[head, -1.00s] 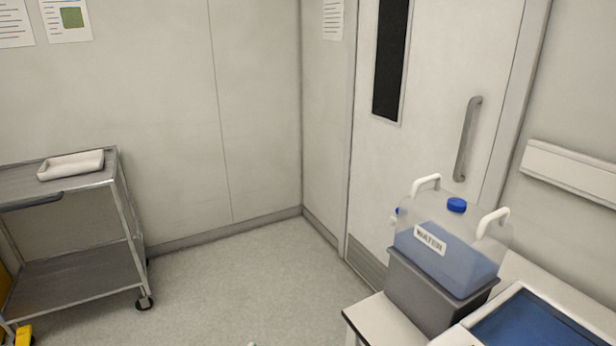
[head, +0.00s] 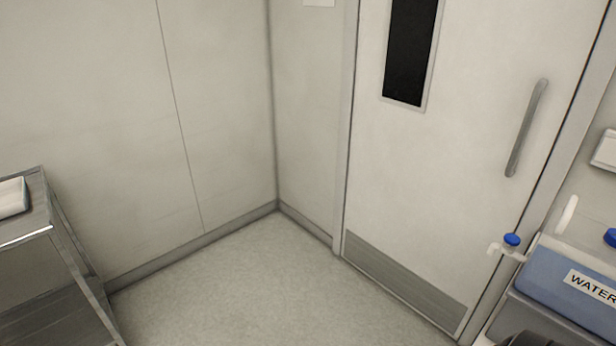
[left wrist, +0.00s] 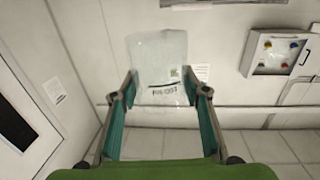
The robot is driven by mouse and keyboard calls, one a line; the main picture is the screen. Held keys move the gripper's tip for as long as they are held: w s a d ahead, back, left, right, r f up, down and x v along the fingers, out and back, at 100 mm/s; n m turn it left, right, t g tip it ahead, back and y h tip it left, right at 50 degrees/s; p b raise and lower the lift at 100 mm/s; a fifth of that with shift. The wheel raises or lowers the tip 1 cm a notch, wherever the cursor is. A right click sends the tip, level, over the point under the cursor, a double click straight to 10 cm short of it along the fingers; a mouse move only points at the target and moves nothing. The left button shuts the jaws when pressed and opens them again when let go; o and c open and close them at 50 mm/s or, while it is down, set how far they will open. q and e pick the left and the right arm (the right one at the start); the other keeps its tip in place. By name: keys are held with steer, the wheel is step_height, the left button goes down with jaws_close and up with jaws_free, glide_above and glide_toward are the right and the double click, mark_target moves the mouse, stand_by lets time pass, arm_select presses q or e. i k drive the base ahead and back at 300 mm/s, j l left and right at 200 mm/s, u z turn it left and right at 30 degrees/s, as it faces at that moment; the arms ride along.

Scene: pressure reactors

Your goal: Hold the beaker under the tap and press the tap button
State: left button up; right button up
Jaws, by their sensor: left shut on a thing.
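The beaker looks empty, but this is hard to tell through the clear wall. In the head view the water container (head: 565,275), blue and labelled WATER, is at the right edge, partly cut off. Its white tap with a blue button (head: 511,240) sticks out on its left side. The beaker is not visible in the head view. My right gripper is in neither view.
A grey metal trolley (head: 65,240) with a white tray (head: 12,197) stands at the left. A door (head: 460,150) with a long handle is behind the tap. The floor (head: 260,285) between trolley and container is clear. A wall cabinet (left wrist: 277,53) shows in the left wrist view.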

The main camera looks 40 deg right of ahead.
mark_target(511, 240)
steer(key=i+j+z, duration=0.1)
steer(key=i+z, duration=0.2)
steer(key=i, duration=0.2)
steer(key=i+j+z, duration=0.2)
steer(key=i+z, duration=0.3)
steer(key=z, duration=0.3)
steer(key=i+j+z, duration=0.1)
steer(key=z, duration=0.35)
steer(key=i+j+z, duration=0.2)
steer(key=z, duration=0.25)
steer(key=i+j+z, duration=0.15)
steer(key=z, duration=0.3)
steer(key=i+j+z, duration=0.15)
steer(key=z, duration=0.3)
steer(key=i+j+z, duration=0.1)
steer(key=z, duration=0.3)
steer(key=i+j+z, duration=0.1)
steer(key=j+z, duration=0.45)
steer(key=z, duration=0.35)
steer(key=i+j+z, duration=0.1)
steer(key=j+z, duration=0.35)
steer(key=z, duration=0.15)
steer(key=i+j+z, duration=0.1)
steer(key=z, duration=0.25)
